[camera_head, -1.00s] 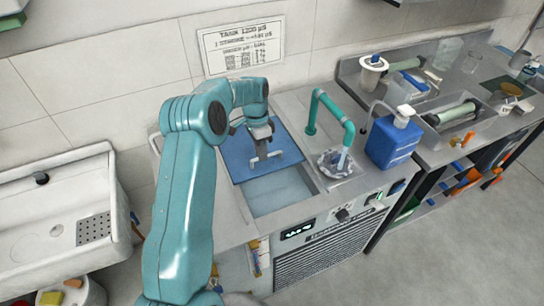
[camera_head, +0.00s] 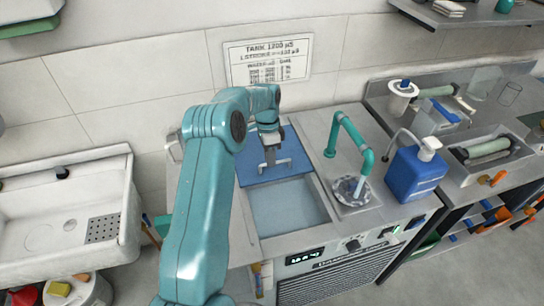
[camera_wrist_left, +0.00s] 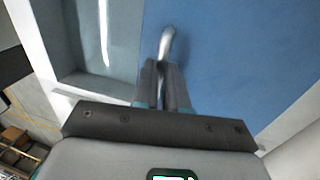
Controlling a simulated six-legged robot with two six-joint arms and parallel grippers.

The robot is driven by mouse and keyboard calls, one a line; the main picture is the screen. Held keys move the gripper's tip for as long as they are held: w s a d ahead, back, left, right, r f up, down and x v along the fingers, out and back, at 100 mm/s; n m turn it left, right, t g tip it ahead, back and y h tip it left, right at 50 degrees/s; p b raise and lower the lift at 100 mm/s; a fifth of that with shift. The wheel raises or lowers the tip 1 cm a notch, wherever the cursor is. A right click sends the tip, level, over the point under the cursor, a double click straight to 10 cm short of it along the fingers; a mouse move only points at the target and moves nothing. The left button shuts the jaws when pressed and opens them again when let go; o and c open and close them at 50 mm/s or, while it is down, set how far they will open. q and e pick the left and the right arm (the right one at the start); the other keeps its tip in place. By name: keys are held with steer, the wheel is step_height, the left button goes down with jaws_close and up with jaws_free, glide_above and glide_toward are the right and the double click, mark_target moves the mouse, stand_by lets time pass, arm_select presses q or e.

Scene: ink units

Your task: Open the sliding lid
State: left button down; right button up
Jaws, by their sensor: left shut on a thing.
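The sliding lid (camera_head: 298,161) is a flat blue panel over the back part of the tank (camera_head: 288,207). The front part of the tank is uncovered and shows a pale inside. My left gripper (camera_head: 270,170) is over the lid, near its front edge. In the left wrist view its fingers (camera_wrist_left: 166,88) are shut on a metal handle (camera_wrist_left: 167,42) on the lid (camera_wrist_left: 225,60). The open part of the tank (camera_wrist_left: 105,35) lies left of the lid there. My right gripper is not in view.
A teal tap (camera_head: 350,145) and a small round basin (camera_head: 352,191) stand right of the tank. A blue pump bottle (camera_head: 415,173) is farther right. A white sink (camera_head: 65,215) is at the left. A sign (camera_head: 268,60) hangs on the wall behind.

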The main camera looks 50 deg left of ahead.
arm_select(q)
steer(key=shift+w, duration=0.1)
steer(key=c, duration=1.2)
jaws_free()
steer(key=shift+o, duration=0.2)
steer(key=shift+r, duration=0.1)
step_height(320, 180, up, 16)
steer(key=w+a+p, duration=0.1)
steer(key=a+p, duration=0.1)
steer(key=p, duration=0.1)
steer(key=shift+a, duration=0.4)
